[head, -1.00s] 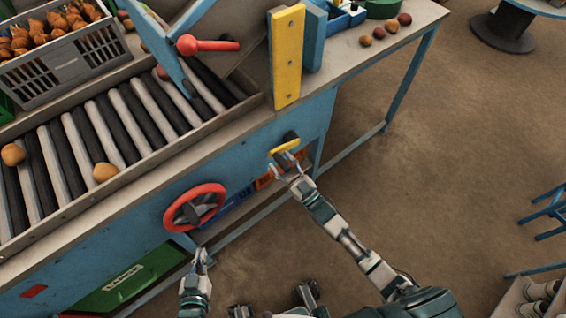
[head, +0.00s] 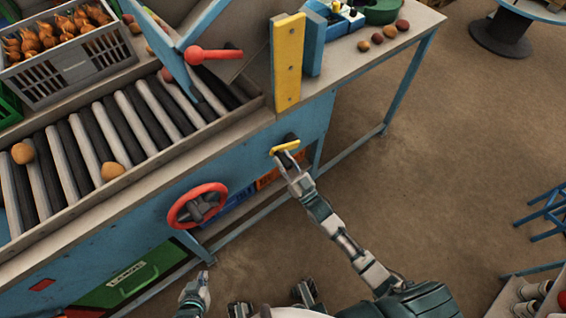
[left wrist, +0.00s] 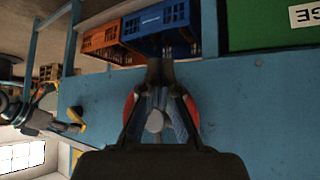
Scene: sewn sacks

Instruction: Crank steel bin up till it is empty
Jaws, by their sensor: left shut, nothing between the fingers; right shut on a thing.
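The steel bin (head: 178,48) appears to be the tilted grey trough with blue sides at the top of the head view; its inside is mostly hidden. A yellow crank handle (head: 285,147) sticks out of the blue bench front. My right gripper (head: 288,161) is shut on this handle. The handle also shows at the left of the left wrist view (left wrist: 77,114). My left gripper (head: 205,277) is shut and empty, below and apart from the red handwheel (head: 197,205). In the left wrist view its fingers (left wrist: 160,70) partly cover the wheel.
Two round tan items (head: 112,171) lie on the roller conveyor (head: 75,150). A grey crate (head: 75,68) of brown-orange produce stands behind it. Open floor (head: 440,170) lies right of the bench.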

